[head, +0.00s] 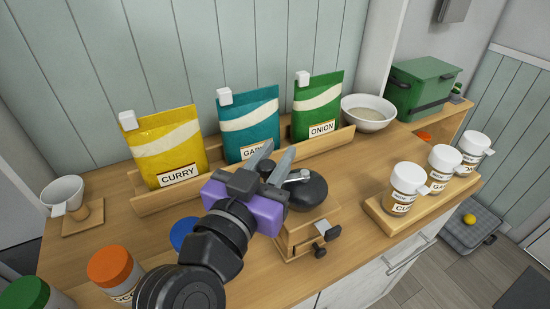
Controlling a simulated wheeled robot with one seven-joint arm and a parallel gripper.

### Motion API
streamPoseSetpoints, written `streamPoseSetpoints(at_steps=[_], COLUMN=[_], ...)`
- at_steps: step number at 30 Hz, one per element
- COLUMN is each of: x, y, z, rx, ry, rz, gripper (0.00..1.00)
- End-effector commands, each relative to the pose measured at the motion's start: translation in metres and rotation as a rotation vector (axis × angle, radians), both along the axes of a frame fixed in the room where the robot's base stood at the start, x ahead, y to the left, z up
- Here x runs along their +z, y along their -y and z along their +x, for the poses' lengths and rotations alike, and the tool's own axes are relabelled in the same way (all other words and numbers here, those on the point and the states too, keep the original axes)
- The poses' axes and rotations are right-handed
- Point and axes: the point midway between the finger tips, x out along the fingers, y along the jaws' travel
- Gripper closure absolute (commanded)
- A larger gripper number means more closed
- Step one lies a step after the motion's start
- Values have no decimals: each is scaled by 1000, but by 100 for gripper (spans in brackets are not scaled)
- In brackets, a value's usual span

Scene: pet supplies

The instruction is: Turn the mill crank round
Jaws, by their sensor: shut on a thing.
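The mill (308,220) is a wooden box with a dark round top, standing near the counter's front edge. Its pale metal crank (299,176) shows above the dark top and runs left toward my gripper. My gripper (280,150), with a purple and black body and grey fingers, is over the left side of the mill. It is shut on the crank's handle end, which the fingers and gripper body mostly hide. My arm comes in from the lower left and covers part of the counter.
Yellow, teal and green pouches (176,145) stand in a wooden rack (160,203) behind. A bowl (368,112) is at back right. White-capped jars (405,187) stand on a wooden stand at right. Orange- and green-lidded jars (112,268) are at front left, a white cup (66,192) at left.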

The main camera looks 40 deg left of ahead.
Motion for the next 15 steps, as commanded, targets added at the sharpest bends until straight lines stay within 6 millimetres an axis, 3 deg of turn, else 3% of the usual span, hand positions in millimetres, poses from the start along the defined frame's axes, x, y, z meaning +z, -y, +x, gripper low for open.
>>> streamPoseSetpoints(at_steps=[6, 7, 9, 10, 15], x=[0, 0, 0, 0, 0], y=[0, 0, 0, 0, 0], z=[0, 0, 0, 0, 0], rx=[1, 1, 1, 1, 1], ry=[-1, -1, -1, -1, -1], rz=[0, 0, 0, 0, -1], gripper=[100, 70, 57, 52, 52])
